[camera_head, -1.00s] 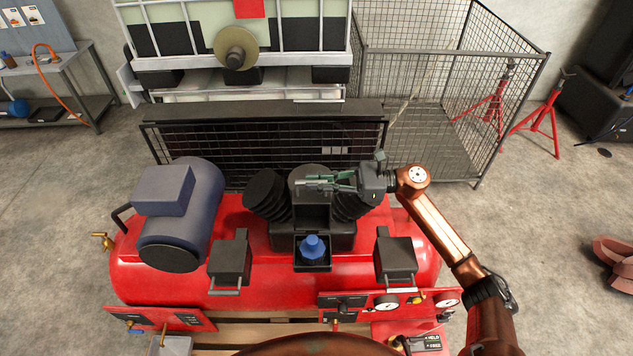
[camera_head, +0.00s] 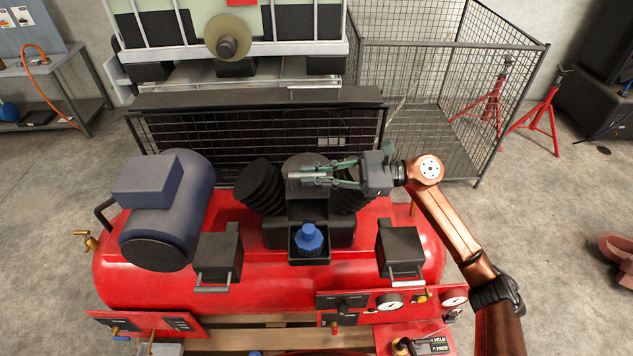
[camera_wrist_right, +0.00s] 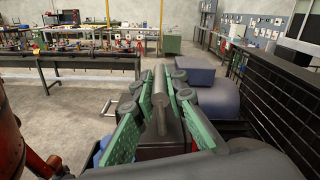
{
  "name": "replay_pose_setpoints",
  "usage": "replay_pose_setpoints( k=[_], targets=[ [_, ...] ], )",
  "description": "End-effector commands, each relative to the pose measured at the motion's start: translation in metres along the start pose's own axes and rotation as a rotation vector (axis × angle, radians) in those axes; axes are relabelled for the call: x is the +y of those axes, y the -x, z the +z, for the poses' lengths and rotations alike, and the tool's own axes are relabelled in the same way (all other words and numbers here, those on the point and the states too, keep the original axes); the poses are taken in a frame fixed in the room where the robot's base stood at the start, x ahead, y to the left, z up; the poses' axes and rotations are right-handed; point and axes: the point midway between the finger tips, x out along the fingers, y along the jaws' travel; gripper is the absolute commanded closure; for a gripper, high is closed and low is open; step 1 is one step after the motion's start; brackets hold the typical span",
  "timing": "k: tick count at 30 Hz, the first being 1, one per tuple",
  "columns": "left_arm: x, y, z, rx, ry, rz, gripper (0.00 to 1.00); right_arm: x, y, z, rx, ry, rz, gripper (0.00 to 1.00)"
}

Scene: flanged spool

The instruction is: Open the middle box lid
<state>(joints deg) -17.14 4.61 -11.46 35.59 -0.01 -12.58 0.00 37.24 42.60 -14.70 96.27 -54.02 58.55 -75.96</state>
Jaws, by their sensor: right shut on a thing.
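The middle box (camera_head: 294,254) is a small black box on the red tank, between two other black boxes. Its lid (camera_head: 308,208) stands raised at the back, so the box is open and a blue knob-like object (camera_head: 309,238) shows inside. My right gripper (camera_head: 322,174) reaches in from the right above the raised lid. Its green fingers are shut on the lid's grey bar handle (camera_head: 296,178). In the right wrist view, the handle (camera_wrist_right: 160,88) lies between the fingers (camera_wrist_right: 160,80). My left gripper is out of view.
The left black box (camera_head: 219,252) and right black box (camera_head: 401,250) have closed lids. A blue-grey motor (camera_head: 160,215) sits on the tank's left. Black finned cylinders (camera_head: 262,187) and a mesh guard (camera_head: 230,140) stand close behind the lid. Gauges (camera_head: 390,301) line the front right.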

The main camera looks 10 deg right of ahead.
Motion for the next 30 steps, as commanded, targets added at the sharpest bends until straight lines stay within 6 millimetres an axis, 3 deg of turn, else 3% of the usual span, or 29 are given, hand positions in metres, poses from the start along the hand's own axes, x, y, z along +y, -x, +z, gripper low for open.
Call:
replay_pose_setpoints(
  k=[1,6,17,18,25,30],
  targets=[
    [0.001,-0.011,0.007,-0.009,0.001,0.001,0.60,0.004,-0.001,-0.005,0.000,0.018,0.003,1.00],
    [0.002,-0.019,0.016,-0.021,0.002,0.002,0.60,0.006,0.000,-0.001,0.001,0.056,0.002,1.00],
    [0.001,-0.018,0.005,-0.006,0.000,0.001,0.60,0.006,0.001,0.002,0.001,0.062,0.001,1.00],
    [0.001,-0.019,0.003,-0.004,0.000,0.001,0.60,0.006,0.001,0.002,0.001,0.062,0.001,0.85],
    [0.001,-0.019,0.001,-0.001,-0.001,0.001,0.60,0.006,0.001,0.002,0.001,0.062,0.000,0.70],
    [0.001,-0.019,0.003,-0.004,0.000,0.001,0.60,0.006,0.001,0.002,0.001,0.062,-0.001,0.70]
  ],
)
